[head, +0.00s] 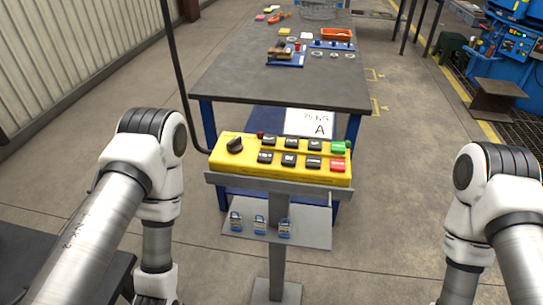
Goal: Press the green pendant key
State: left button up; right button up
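A yellow pendant box (221,159) lies on a grey stand in front of me in the head view. Its green key (338,147) is at the upper right end, above a red key (337,166). Several black keys and a black rotary knob (235,145) fill the rest of its face. My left arm comes in at the left and my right arm at the right, both apart from the pendant. Only a dark top part of my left gripper (155,299) shows at the bottom edge; its fingers are cut off. My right gripper is out of the frame.
A black cable (178,75) runs up from the pendant's left. Blue machinery (512,45) is at right.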

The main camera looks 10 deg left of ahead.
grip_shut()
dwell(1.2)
